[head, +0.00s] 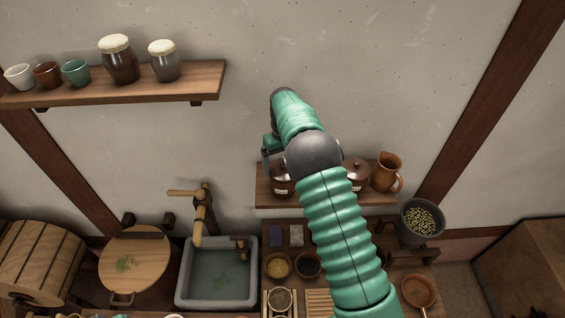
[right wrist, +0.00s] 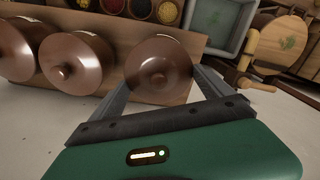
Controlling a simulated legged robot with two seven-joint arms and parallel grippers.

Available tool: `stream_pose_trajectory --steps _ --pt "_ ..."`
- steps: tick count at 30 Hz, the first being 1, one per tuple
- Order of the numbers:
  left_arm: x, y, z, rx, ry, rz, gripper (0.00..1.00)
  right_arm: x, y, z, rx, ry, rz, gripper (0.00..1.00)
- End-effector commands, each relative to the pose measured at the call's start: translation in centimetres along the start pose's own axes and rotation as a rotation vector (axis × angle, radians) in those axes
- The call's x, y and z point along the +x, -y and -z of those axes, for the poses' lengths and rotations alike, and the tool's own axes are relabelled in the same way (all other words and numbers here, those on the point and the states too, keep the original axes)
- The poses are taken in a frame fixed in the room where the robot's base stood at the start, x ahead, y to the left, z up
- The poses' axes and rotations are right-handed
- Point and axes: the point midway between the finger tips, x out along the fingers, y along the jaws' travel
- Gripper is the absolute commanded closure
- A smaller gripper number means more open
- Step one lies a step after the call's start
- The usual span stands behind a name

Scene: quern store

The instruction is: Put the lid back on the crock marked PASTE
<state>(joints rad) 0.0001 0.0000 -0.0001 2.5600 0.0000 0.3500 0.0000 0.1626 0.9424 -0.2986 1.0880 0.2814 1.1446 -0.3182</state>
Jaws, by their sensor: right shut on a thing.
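My right gripper (head: 267,158) is over the left end of the wall shelf, at the leftmost brown crock (head: 282,187). In the right wrist view its two fingers lie on either side of a round brown lid (right wrist: 160,66) with a knob, and it is shut on that lid. I cannot tell whether the lid touches the crock. Pale labels show on the crocks, but their words are too small to read. Another brown lidded crock (head: 356,172) stands further right, partly behind my arm. The right wrist view shows two more lidded crocks (right wrist: 80,62). My left gripper is not in view.
The crocks' wooden shelf (head: 262,196) also holds an orange-brown pitcher (head: 387,172) at its right end. Below are a sink (head: 216,288) with a tap, bowls of grain (head: 278,265) and a dark bucket (head: 422,220). A higher shelf (head: 150,86) at left holds cups and jars.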

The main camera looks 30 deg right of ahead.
Motion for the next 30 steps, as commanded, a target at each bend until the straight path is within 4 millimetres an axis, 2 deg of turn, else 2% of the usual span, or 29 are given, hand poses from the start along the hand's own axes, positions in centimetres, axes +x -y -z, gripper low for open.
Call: stream_pose_trajectory --steps 14,15,17,30 --pt "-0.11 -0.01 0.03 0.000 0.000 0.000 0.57 -0.08 0.36 0.00 0.000 -0.001 0.000 0.52" --pt "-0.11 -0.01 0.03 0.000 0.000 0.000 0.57 -0.08 0.36 0.00 0.000 -0.001 0.000 0.08" --pt "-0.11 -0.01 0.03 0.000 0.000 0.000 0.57 -0.08 0.37 -0.01 0.000 -0.001 0.000 0.01" --pt "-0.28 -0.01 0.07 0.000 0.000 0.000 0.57 -0.49 0.34 0.00 0.000 -0.001 0.000 0.00"
